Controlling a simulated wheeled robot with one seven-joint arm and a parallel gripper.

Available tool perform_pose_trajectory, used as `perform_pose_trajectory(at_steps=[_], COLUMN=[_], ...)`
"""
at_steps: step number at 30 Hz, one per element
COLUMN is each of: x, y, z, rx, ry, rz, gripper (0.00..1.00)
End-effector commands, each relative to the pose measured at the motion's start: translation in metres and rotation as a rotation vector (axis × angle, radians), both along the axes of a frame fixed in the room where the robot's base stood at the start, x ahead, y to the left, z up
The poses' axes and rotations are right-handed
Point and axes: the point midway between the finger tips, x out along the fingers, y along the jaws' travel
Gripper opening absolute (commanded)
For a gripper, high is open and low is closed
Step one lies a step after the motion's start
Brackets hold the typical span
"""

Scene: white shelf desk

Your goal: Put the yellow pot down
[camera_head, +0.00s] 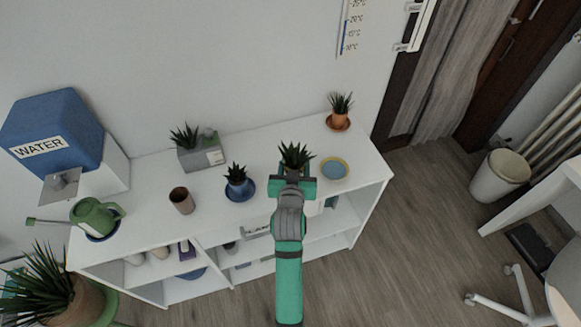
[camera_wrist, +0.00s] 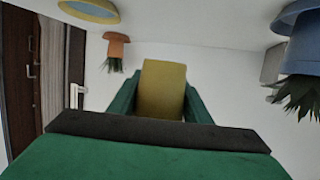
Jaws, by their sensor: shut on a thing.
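My gripper (camera_head: 293,184) is shut on the yellow pot (camera_wrist: 162,90), one green finger on each side of it in the wrist view. In the head view my gripper mostly hides the pot; its spiky green plant (camera_head: 295,155) shows above the fingers. The pot is held over the right part of the white shelf desk (camera_head: 258,201). A yellow-rimmed saucer with a blue inside (camera_head: 334,169) lies empty just right of it; its edge shows at the top of the wrist view (camera_wrist: 88,11). The gap under the pot cannot be judged.
A blue pot (camera_head: 237,188) on a blue saucer stands left of my gripper. An orange pot (camera_head: 338,119) stands at the back right. A grey planter (camera_head: 201,153), a brown cup (camera_head: 181,201), a green watering can (camera_head: 92,216) and a blue water tank (camera_head: 52,130) are further left.

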Motion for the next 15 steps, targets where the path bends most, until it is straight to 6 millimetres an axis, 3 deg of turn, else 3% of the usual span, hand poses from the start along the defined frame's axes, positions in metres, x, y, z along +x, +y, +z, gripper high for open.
perform_pose_trajectory(at_steps=[6,15], x=[0.028,0.042], y=[0.006,0.008], z=[-0.037,-0.054], rx=[0.0,-0.001], ry=[0.002,0.001], rz=[-0.001,-0.002], gripper=[0.14,0.14])
